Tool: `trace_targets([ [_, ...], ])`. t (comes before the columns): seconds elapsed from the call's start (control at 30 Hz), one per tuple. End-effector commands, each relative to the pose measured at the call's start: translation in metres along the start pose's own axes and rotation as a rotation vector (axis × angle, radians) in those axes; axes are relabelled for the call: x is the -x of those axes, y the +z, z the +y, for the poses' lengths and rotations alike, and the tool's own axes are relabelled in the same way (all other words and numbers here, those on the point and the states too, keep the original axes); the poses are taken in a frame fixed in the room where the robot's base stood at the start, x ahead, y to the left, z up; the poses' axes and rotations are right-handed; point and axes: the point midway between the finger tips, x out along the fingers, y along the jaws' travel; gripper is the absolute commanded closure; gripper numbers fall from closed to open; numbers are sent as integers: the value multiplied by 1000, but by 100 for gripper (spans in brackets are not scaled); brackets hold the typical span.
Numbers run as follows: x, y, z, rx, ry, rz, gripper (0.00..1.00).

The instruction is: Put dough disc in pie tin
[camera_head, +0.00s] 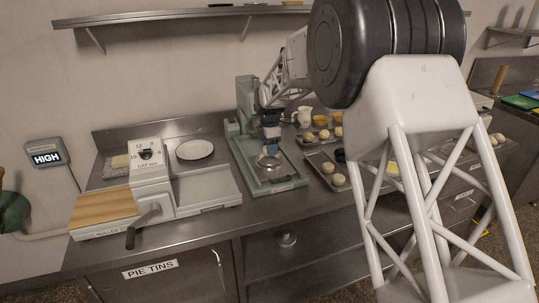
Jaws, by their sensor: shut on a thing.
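My gripper (269,150) points down over the bed of a green press-like machine (275,186). It is shut on a small round thing (269,162), pale and partly metallic, just above or on that bed. The thing is too small and too covered by the gripper to tell whether it is the dough disc or the pie tin. A flat white round piece (195,149) lies on the counter left of the machine; it looks like a plate, but I cannot be sure.
A roller machine (147,178) with a crank and wooden board stands at the left. My arm hides much of the right counter. A shelf (180,15) hangs above.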

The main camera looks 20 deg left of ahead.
Motion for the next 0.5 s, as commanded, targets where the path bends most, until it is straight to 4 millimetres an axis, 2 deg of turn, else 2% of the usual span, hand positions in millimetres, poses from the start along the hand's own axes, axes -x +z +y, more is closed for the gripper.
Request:
trace_targets([
  [0.4,-32,0,0,0,-1,0,72],
  [0.5,-35,0,0,0,0,0,72],
])
